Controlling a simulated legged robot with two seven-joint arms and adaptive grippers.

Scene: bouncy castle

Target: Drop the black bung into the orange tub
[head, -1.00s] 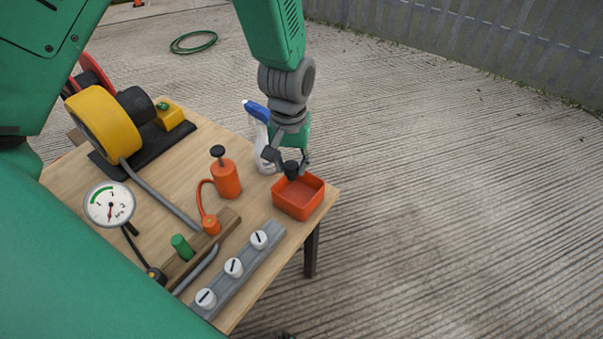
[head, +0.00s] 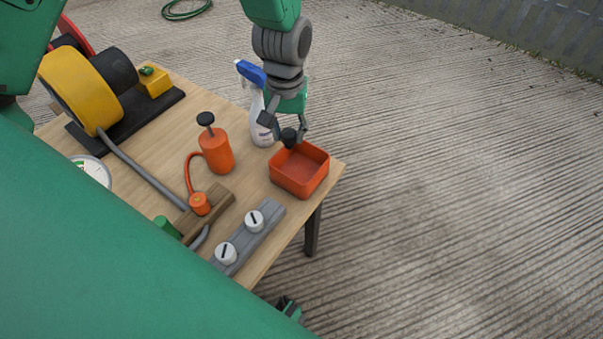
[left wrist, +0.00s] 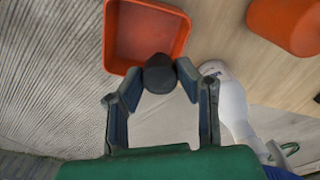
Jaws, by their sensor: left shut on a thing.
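My left gripper (head: 289,135) comes down from the top of the head view, shut on the black bung (head: 289,138). The bung is at the far left rim of the orange tub (head: 301,181), which stands at the table's right corner. The tub's visible inside is empty. In the left wrist view the bung (left wrist: 160,73) sits between the fingertips and overlaps the edge of the tub (left wrist: 146,35). Its exact height over the rim is hard to tell. A small part of what looks like my right gripper (head: 289,308) shows below the table's front edge; its jaws are unclear.
A white spray bottle with a blue head (head: 262,125) stands just left of the gripper. An orange pump (head: 217,150) with a hose stands further left. A grey strip with white knobs (head: 253,221) lies in front.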

